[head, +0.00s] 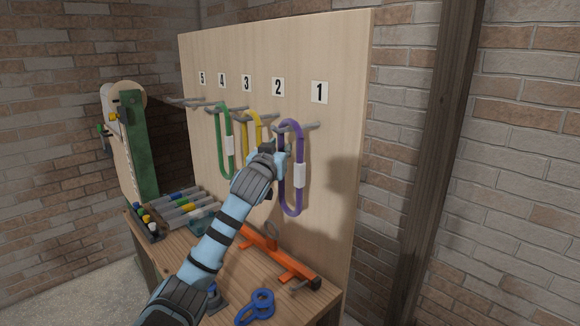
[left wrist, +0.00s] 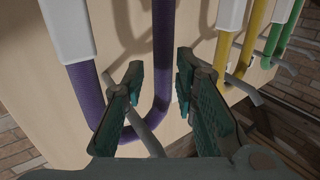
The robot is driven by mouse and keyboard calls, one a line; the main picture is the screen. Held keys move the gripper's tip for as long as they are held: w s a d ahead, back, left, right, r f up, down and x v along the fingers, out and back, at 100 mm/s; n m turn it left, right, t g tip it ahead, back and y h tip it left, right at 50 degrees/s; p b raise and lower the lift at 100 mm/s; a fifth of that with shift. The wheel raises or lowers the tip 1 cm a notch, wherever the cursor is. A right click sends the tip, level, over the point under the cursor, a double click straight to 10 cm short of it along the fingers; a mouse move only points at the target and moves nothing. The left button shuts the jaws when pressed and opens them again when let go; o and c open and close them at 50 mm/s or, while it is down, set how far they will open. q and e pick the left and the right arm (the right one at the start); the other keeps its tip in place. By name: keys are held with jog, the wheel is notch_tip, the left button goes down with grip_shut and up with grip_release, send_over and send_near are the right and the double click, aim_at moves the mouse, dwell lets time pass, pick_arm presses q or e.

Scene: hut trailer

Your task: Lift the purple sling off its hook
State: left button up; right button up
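The purple sling (head: 302,150) hangs as a long closed loop with a white sleeve on the hook (head: 312,125) below the number 1 on the board. My left gripper (head: 270,150) is at its left side, near the upper part of the loop. In the left wrist view the gripper (left wrist: 160,70) is open. One strand of the purple sling (left wrist: 163,40) shows between its fingertips; the other strand, with the white sleeve, is left of the left finger. I cannot tell whether the fingers touch the strand. A grey hook (left wrist: 146,134) shows behind the fingers. My right gripper is not in view.
A yellow sling (head: 246,122) and a green sling (head: 220,125) hang on hooks to the left. The wooden board (head: 345,60) stands behind.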

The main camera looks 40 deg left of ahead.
pick_arm(q)
jog(key=shift+x, duration=1.2)
jog(key=shift+w, duration=0.25)
jog(key=shift+s, duration=0.15)
grip_shut()
jog(key=shift+r, duration=0.1)
